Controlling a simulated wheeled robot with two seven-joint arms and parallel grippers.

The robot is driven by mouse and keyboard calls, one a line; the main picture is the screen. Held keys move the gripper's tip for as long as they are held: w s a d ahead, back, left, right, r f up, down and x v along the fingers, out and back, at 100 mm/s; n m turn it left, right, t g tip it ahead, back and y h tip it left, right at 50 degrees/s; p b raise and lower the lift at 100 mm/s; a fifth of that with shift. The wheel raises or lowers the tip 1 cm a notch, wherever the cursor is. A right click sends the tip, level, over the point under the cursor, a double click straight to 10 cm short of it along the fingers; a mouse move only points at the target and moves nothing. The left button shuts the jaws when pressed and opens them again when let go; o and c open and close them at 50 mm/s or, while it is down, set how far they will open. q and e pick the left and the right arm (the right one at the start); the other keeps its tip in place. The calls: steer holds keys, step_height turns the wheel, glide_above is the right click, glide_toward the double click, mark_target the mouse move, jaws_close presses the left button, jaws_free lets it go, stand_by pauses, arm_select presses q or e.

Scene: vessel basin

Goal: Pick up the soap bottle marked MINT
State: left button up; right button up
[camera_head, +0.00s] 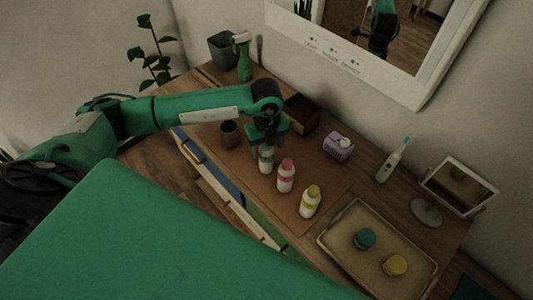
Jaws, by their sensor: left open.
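Three white soap bottles stand upright in a row on the brown mat (242,159) on the wooden dresser. One has a green band (266,160), one a pink cap and band (286,177), one a yellow cap and band (310,202). Their lettering is too small to read, so I cannot tell by text which says MINT. My left gripper (267,144) points down at the top of the green-banded bottle and hides its cap. Its jaws are open. I cannot tell whether they touch the bottle. My right gripper is not in view.
A dark cup (229,134) and an open brown box (304,119) stand near the gripper. A purple tissue box (338,148), toothbrush (393,160) and small mirror (459,185) stand right. A tray (345,262) holds two jars. A green spray bottle (244,66) stands behind.

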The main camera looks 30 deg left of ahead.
arm_select(q)
steer(key=shift+f, duration=0.55)
steer(key=c, duration=1.4)
steer(key=shift+c, duration=0.4)
steer(key=shift+r, duration=0.2)
